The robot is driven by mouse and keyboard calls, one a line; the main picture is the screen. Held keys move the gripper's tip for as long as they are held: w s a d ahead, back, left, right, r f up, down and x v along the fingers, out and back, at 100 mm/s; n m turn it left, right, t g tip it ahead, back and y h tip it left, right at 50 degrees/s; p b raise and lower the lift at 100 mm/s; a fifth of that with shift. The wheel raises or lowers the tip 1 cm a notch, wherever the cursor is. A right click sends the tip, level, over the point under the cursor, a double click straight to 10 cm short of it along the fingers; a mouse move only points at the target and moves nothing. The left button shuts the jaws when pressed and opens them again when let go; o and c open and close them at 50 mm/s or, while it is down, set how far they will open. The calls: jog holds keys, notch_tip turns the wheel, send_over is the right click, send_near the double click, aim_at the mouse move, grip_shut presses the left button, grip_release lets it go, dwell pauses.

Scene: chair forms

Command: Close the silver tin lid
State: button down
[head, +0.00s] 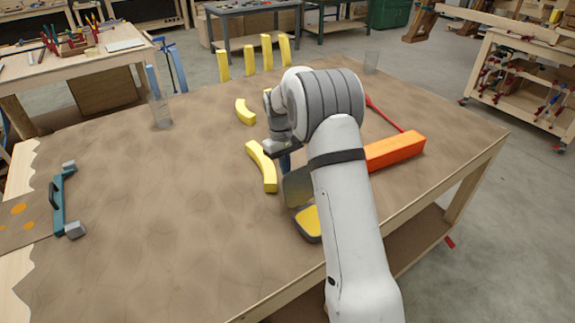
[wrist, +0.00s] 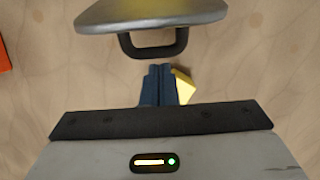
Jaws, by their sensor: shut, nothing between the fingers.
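The silver tin (head: 303,232) stands on the table beside my forearm, with a yellow inside and its right part hidden by the arm. Its lid (head: 297,187) stands raised, partly hidden by my arm. In the wrist view the silver lid (wrist: 150,14) fills the top, with a black loop handle (wrist: 153,52) pointing towards my gripper. My gripper (head: 285,162) is just beyond the lid in the head view. In the wrist view its blue fingers (wrist: 159,72) are together and empty, close below the loop; I cannot tell whether they touch it.
A curved yellow piece (head: 262,166) lies left of my gripper, another (head: 245,112) farther back. Several yellow pieces (head: 250,60) stand at the far edge. An orange block (head: 395,151) lies right of my arm. A clear glass (head: 161,112) stands far left. The table's left middle is free.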

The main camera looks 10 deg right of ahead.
jog(key=shift+s+d+b, duration=0.1)
jog(key=shift+d+b, duration=0.05)
jog(key=shift+b, duration=0.25)
jog(key=shift+s+r+t+b, duration=0.3)
jog(key=shift+t+b, duration=0.1)
jog(key=shift+b, duration=0.1)
